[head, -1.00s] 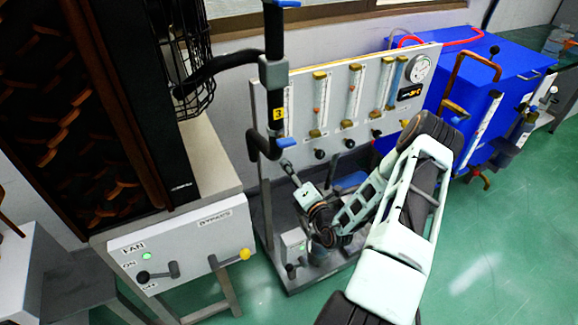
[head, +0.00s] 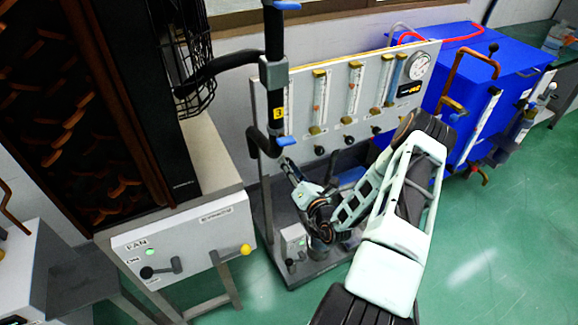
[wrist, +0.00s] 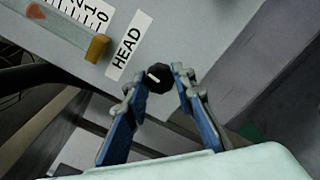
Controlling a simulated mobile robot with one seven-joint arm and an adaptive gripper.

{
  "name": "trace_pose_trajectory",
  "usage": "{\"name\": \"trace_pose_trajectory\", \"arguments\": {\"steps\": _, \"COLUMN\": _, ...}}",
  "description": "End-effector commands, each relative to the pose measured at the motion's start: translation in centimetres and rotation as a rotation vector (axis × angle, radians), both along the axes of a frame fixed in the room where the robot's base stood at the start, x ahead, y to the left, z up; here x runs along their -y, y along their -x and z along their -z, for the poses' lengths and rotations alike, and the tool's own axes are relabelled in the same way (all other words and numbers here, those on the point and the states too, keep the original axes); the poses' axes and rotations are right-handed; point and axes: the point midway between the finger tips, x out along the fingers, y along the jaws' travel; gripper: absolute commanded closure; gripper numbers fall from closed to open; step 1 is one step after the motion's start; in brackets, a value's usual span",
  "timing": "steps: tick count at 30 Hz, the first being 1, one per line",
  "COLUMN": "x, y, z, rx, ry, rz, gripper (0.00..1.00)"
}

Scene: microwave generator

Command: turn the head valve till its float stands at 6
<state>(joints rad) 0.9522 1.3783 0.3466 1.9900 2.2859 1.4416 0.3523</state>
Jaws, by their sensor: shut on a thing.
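The head valve knob (wrist: 158,77) is small and black with a white mark, beside a HEAD label (wrist: 125,47) in the wrist view. My gripper (wrist: 158,78) has its two blue fingers on either side of this knob, shut on it. A reddish float (wrist: 36,11) stands in the tube at the upper left of the wrist view, well above the end cap (wrist: 97,47). The scale (wrist: 85,12) shows only its low numbers, so the float's reading cannot be told. In the head view the black pipe hides the head tube and knob, and partly my gripper.
The white panel (head: 335,125) carries other tubes with black knobs. A black vertical pipe (head: 275,100) with blue handles stands close in front of my gripper. A fan control box (head: 190,245) is at left, a blue tank (head: 460,85) at right. Green floor is open at right.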

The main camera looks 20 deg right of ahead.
Motion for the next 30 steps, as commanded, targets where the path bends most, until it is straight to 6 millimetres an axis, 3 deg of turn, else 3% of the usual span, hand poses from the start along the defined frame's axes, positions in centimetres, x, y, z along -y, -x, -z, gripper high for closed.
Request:
{"name": "trace_pose_trajectory", "arguments": {"steps": 5, "x": 0.0, "y": 0.1, "z": 0.1, "rx": -0.002, "ry": -0.001, "rz": 0.001, "gripper": 1.0}}
{"name": "trace_pose_trajectory", "arguments": {"steps": 6, "x": 0.0, "y": 0.1, "z": 0.1, "rx": -0.002, "ry": -0.001, "rz": 0.001, "gripper": 0.72}}
{"name": "trace_pose_trajectory", "arguments": {"steps": 10, "x": 0.0, "y": 0.0, "z": 0.1, "rx": -0.001, "ry": -0.001, "rz": 0.0, "gripper": 0.59}}
{"name": "trace_pose_trajectory", "arguments": {"steps": 20, "x": 0.0, "y": 0.4, "z": 0.0, "rx": -0.001, "ry": -0.002, "rz": 0.001, "gripper": 0.59}}
{"name": "trace_pose_trajectory", "arguments": {"steps": 23, "x": 0.1, "y": 1.5, "z": 0.1, "rx": -0.001, "ry": -0.002, "rz": 0.001, "gripper": 0.59}}
{"name": "trace_pose_trajectory", "arguments": {"steps": 30, "x": 0.4, "y": 6.5, "z": 0.1, "rx": -0.004, "ry": -0.003, "rz": 0.004, "gripper": 0.59}}
